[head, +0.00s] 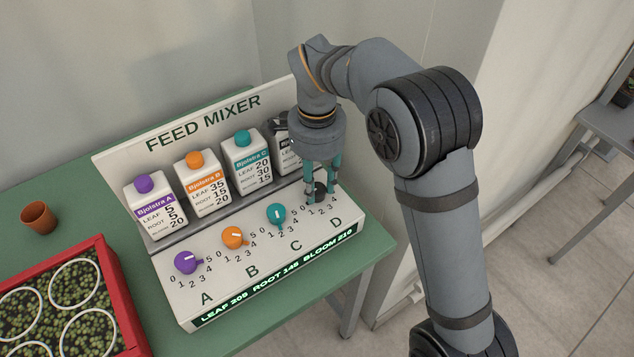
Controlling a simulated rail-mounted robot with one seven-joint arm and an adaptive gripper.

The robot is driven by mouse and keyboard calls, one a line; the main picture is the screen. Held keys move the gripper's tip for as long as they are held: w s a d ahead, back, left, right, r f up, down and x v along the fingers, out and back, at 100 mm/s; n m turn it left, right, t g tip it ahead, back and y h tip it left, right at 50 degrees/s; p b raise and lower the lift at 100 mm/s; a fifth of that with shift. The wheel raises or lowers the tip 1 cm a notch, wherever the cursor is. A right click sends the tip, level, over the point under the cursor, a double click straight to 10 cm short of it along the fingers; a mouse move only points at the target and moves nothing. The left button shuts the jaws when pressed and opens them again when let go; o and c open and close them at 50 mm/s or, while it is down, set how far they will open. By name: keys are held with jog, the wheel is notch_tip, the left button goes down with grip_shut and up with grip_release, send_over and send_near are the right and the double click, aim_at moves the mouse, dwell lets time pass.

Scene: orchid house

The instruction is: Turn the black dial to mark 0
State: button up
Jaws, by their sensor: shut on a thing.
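The black dial (320,188) sits at position D, on the right end of the white feed mixer panel (212,279). My gripper (322,194) points down over it with its teal fingers on either side, shut on the dial. The fingers hide much of the dial, and I cannot tell which mark its pointer faces.
Purple (186,262), orange (233,237) and teal (276,215) dials stand left of the black one. Labelled bottles (207,190) line the back; my gripper partly hides the rightmost. A red tray (122,300) and brown pot (38,217) are at left on the green table (90,205).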

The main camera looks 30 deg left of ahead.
aim_at(317, 188)
jog(key=o, duration=1.2)
notch_tip(317, 188, up, 12)
dwell(0.5)
notch_tip(317, 188, down, 12)
dwell(0.6)
jog(key=shift+r, duration=0.1)
